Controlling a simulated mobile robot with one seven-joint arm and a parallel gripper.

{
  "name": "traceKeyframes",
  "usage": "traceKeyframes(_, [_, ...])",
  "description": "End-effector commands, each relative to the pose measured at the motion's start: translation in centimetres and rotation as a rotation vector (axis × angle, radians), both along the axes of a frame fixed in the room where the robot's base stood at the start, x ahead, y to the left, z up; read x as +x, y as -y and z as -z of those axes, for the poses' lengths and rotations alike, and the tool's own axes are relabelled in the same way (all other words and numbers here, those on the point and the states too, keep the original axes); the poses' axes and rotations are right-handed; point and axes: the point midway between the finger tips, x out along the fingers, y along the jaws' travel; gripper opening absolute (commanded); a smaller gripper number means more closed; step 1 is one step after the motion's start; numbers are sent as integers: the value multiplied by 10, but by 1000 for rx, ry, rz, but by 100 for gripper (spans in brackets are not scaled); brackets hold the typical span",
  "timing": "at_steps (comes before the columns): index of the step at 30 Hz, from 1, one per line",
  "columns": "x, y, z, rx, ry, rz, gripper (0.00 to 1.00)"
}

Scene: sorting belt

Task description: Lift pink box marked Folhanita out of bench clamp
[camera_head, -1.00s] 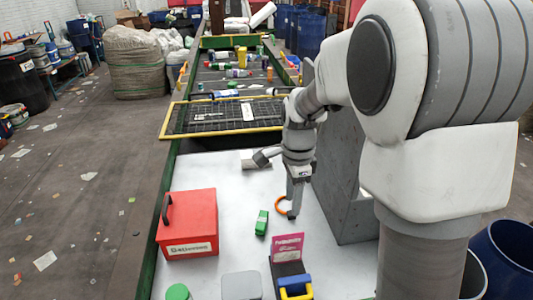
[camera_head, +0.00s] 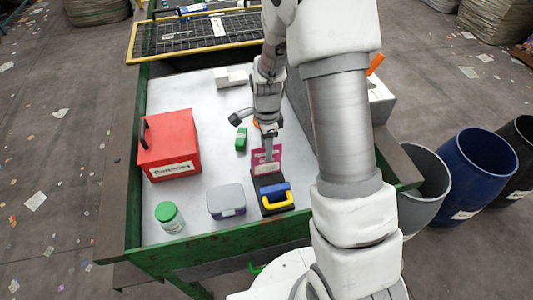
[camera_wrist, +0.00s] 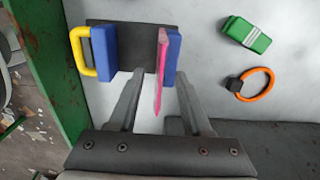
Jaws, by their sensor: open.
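The pink box (camera_head: 259,158) stands upright in the bench clamp (camera_head: 264,186) near the bench's front edge. The clamp has a dark base, blue jaws and a yellow handle (camera_head: 280,203). In the wrist view the pink box (camera_wrist: 161,75) shows as a thin edge beside the right blue jaw (camera_wrist: 173,58); the other jaw (camera_wrist: 104,48) is apart from it. My gripper (camera_wrist: 160,82) is open, with one finger on each side of the box in that view. In the head view my gripper (camera_head: 268,152) overlaps the box and hides part of it. Contact cannot be told.
A red case (camera_head: 168,138) is at left. A grey-lidded container (camera_head: 226,200) and green-lidded jar (camera_head: 169,216) are left of the clamp. A green box (camera_head: 241,138) and orange ring (camera_wrist: 258,84) lie beyond it.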

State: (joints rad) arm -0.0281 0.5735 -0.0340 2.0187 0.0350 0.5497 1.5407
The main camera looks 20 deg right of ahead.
Motion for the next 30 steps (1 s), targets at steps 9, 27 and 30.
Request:
traceKeyframes(9, [0, 0, 33, 0, -1, 0, 49])
traceKeyframes(27, [0, 0, 35, 0, 0, 0, 0])
traceKeyframes(30, [0, 0, 35, 0, 0, 0, 0])
